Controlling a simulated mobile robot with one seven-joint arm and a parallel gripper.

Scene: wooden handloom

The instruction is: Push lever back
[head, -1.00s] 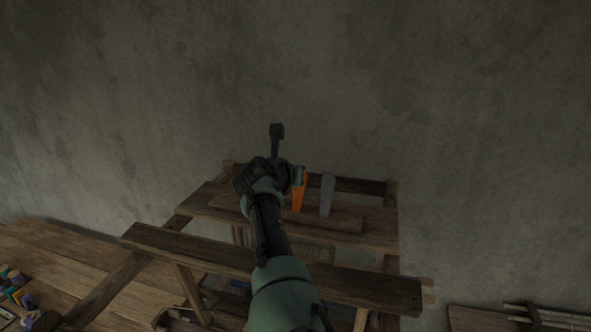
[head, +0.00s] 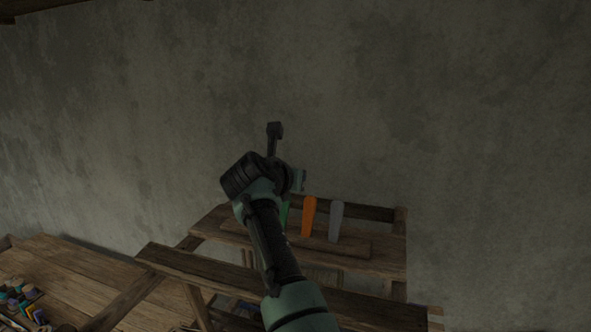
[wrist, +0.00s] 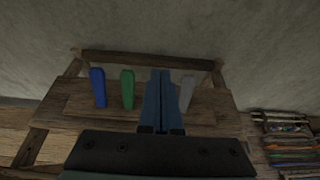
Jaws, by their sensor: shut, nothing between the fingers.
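Colored levers stand in a row on the wooden loom's top board. In the head view I see an orange lever (head: 309,217), a grey lever (head: 336,221) and a sliver of a green lever (head: 284,214). The blue lever is hidden behind my arm there. In the wrist view the blue lever (wrist: 97,87), green lever (wrist: 127,89) and grey lever (wrist: 187,94) show, and the orange one is hidden behind my fingers. My gripper (wrist: 161,75) is shut and empty, its fingers over the gap between green and grey. Contact with a lever cannot be told.
The wooden loom (head: 385,255) has a front beam and a rear rail near a bare grey wall (head: 480,130). A wooden table with small colored items (head: 20,300) is at lower left. A rack of colored items (wrist: 288,145) stands at right in the wrist view.

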